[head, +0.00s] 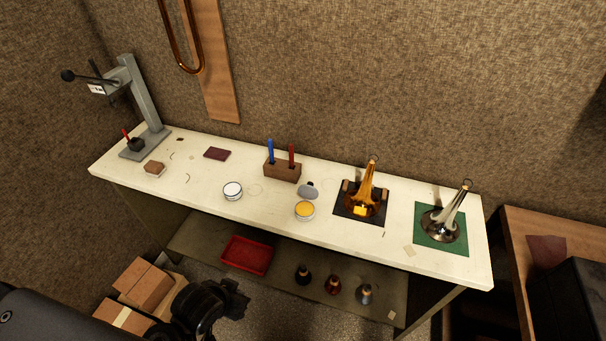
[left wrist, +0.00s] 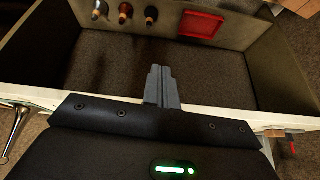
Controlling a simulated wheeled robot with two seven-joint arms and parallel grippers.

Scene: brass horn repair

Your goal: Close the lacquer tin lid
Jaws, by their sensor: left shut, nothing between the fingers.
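A round tin with amber contents (head: 304,211) stands open on the white bench, right of centre. A grey lid (head: 308,191) is just behind it; I cannot tell whether it is joined to the tin. A second round tin with a white top (head: 232,190) stands to its left. My left gripper (head: 240,299) is low in front of the bench, well apart from both tins. In the left wrist view its fingers (left wrist: 162,88) are together and empty. Neither tin is clear in that view. My right gripper is not in view.
The bench (head: 270,220) also holds a wooden block with blue and red tools (head: 283,171), a brass bell on a dark mat (head: 363,200), a silver bell on a green mat (head: 441,226) and a press (head: 145,110). A red tray (head: 246,255) lies on the lower shelf. Cardboard boxes (head: 146,282) stand at lower left.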

